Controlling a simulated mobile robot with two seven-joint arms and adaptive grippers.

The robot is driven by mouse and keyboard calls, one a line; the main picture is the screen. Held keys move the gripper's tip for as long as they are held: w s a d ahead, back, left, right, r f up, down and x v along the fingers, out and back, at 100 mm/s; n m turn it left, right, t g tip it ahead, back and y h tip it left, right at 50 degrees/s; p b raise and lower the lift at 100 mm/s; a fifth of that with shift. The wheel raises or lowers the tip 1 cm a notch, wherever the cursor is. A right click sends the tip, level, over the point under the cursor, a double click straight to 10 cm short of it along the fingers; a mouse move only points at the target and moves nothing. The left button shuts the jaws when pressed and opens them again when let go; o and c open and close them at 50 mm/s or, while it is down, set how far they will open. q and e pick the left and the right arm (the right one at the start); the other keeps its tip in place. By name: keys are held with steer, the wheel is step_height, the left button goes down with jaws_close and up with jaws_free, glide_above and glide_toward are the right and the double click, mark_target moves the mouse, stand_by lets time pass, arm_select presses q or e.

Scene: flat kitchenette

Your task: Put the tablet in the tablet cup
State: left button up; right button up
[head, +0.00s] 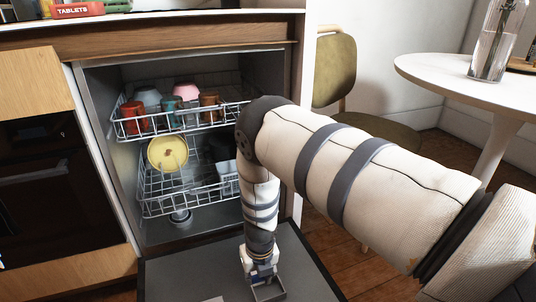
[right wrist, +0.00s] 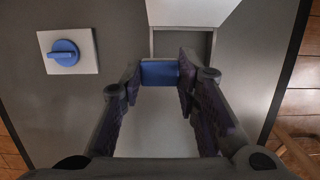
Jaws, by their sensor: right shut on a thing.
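The tablet (right wrist: 160,73) is a small blue block between the fingertips of my right gripper (head: 264,276). In the right wrist view the gripper (right wrist: 160,80) is shut on the tablet's sides. The tablet cup (right wrist: 183,43) shows as a grey rectangular recess in the open dishwasher door, partly hidden behind the tablet and fingers. In the head view its rim (head: 270,294) lies just below the gripper. I cannot tell whether the tablet touches the cup. My left gripper is not in view.
A blue knob (right wrist: 65,52) on a pale plate sits beside the cup. The dishwasher racks (head: 185,195) behind hold cups, bowls and a yellow plate (head: 168,153). A red tablets box (head: 75,10) lies on the counter. A round white table (head: 470,82) and chair stand right.

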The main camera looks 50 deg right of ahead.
mark_target(267, 291)
steer(key=d+f, duration=0.1)
steer(key=s+d+f, duration=0.1)
steer(key=f, duration=0.3)
steer(key=d+f+b, duration=0.1)
steer(key=f, duration=0.1)
steer(key=shift+a+f+b, duration=0.1)
steer(key=shift+f+b, duration=0.5)
steer(key=shift+b, duration=0.1)
steer(key=o, duration=0.5)
steer(key=shift+o, duration=0.2)
steer(key=shift+r, duration=0.1)
